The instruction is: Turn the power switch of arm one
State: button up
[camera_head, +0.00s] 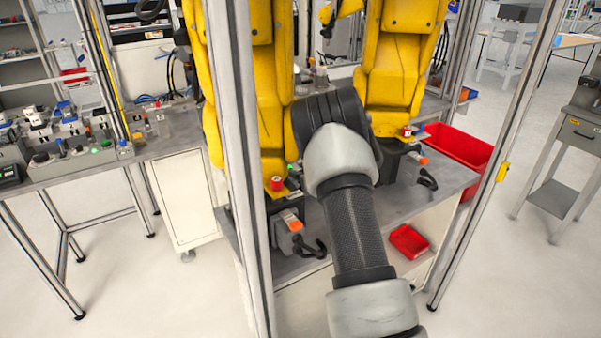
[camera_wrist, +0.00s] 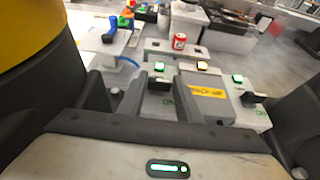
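Two yellow arms stand in the head view, a left one (camera_head: 265,90) and a right one (camera_head: 395,60). No readable mark tells which is arm one.
A frame post (camera_head: 240,170) stands left of my arm and another (camera_head: 500,150) stands right. Grey boxes with orange tops (camera_head: 291,222) and black cables sit on the grey bench. A red tray (camera_head: 408,241) lies below.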

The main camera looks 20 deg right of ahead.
jog(key=c, duration=0.5)
jog(key=shift+d+n+g+y+b, duration=0.3)
jog(key=shift+n+y+b, duration=0.25)
jog(key=shift+n+y, duration=0.4)
jog(key=n+y, duration=0.1)
jog(key=n+g+y+b, duration=0.1)
jog(key=y, duration=0.1)
jog(key=shift+w+d+n, duration=0.2)
jog(key=shift+n, duration=0.05)
jog(key=n+g+y+b, duration=0.2)
jog(key=n+g+y, duration=0.1)
jog(key=shift+w+d+f+n, duration=0.1)
jog(key=shift+w+n, duration=0.05)
jog(key=shift+n, duration=0.15)
jog(key=shift+w+r+n+g+y+b, duration=0.1)
jog(key=shift+r+n+g+y+b, duration=0.1)
jog(key=shift+n+g+y+b, duration=0.25)
jog(key=o, duration=0.8)
